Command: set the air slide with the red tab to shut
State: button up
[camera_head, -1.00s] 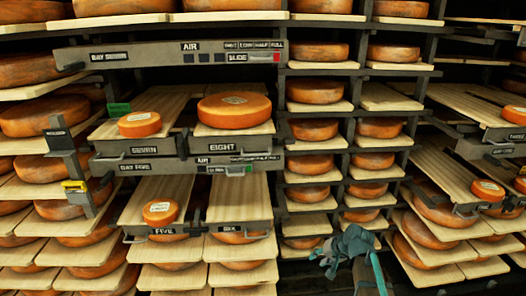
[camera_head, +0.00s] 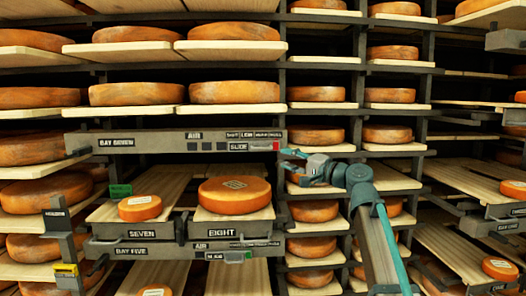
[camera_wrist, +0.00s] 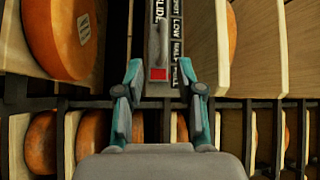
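The air slide with the red tab (camera_head: 276,145) is on the dark BAY SEVEN panel (camera_head: 160,140), at the panel's right end. In the wrist view the red tab (camera_wrist: 158,74) lies beside the FULL label, at the far end of the row from SHUT. A grey bar or handle stands next to it. My gripper (camera_head: 290,152) is at the right end of the panel, close to the tab. In the wrist view my gripper (camera_wrist: 160,70) is open, with one finger on each side of the tab in the picture. I cannot tell whether either touches it.
A BAY FIVE panel (camera_head: 130,250) with a green tab (camera_head: 248,255) is lower. Shelves with cheeses (camera_head: 388,134) flank my arm closely on the right.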

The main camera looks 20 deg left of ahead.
aim_at(264, 149)
jog(key=shift+m, duration=0.3)
jog(key=p+x, duration=0.1)
jog(key=x, duration=0.2)
jog(key=p+x, duration=0.1)
jog(key=x, duration=0.2)
jog(key=p+x, duration=0.1)
jog(key=x, duration=0.2)
jog(key=shift+w+a+r, duration=0.15)
jog(key=shift+w+r, duration=0.05)
jog(key=shift+r, duration=0.2)
jog(key=shift+w+a+p, duration=0.2)
jog(key=shift+a+p, duration=0.2)
jog(key=shift+a, duration=0.2)
grip_shut()
